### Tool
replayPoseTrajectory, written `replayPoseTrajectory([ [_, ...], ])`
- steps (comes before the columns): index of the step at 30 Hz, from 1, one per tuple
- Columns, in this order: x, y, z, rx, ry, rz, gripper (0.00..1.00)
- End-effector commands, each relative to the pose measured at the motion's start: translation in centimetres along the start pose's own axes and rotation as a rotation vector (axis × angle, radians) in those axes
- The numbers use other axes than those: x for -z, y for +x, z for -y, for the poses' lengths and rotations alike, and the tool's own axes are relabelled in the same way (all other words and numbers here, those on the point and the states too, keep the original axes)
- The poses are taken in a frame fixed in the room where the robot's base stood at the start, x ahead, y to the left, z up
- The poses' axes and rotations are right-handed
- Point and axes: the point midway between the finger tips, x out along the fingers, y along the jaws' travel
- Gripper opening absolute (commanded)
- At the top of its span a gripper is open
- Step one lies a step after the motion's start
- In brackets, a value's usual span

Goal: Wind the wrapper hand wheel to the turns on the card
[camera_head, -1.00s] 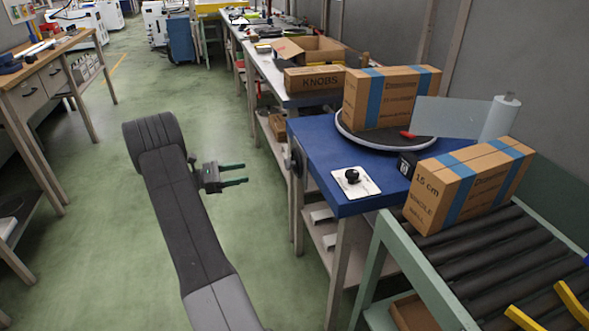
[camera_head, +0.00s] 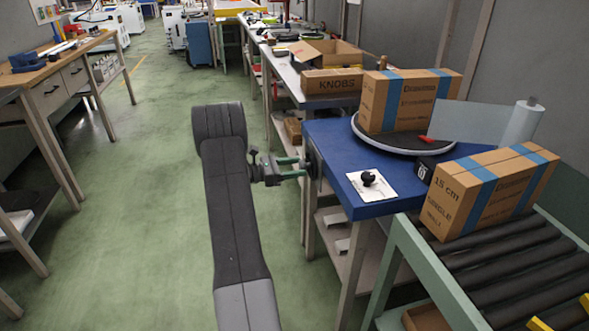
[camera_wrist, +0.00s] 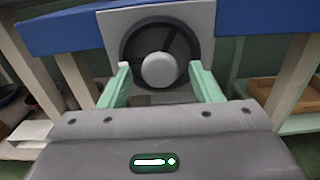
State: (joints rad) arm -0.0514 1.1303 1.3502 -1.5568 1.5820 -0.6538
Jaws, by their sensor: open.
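The hand wheel (camera_wrist: 160,38) is a dark round wheel with spokes and a pale round knob (camera_wrist: 158,70) in front. It sits on a grey plate on the side of the blue wrapper table (camera_head: 330,136). In the head view the wheel (camera_head: 314,163) shows edge-on at the table's left side. My gripper (camera_head: 298,168) is open, with its green fingers pointing at the wheel. In the wrist view the fingers (camera_wrist: 160,76) stand left and right of the knob; contact cannot be told. A white card-like plate (camera_head: 385,189) with a black knob lies on the table; no writing is readable.
A blue-strapped carton (camera_head: 407,100) stands on the round turntable (camera_head: 369,141), near a film roll (camera_head: 522,123). A small black counter (camera_head: 424,170) sits at the table edge. Another carton (camera_head: 487,190) is on the roller conveyor (camera_head: 500,263). The green floor (camera_head: 140,210) at left is clear.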

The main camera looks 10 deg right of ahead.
Motion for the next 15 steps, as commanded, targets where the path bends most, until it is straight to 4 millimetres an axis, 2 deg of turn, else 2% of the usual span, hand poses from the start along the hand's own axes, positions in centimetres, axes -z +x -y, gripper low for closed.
replayPoseTrajectory([
  [8, -0.02, 0.08, -0.01, -0.001, 0.000, 0.000, 0.56],
  [12, -0.02, 0.08, -0.01, -0.001, 0.000, 0.000, 0.28],
  [15, -0.02, 0.07, -0.01, -0.001, 0.000, 0.000, 0.13],
])
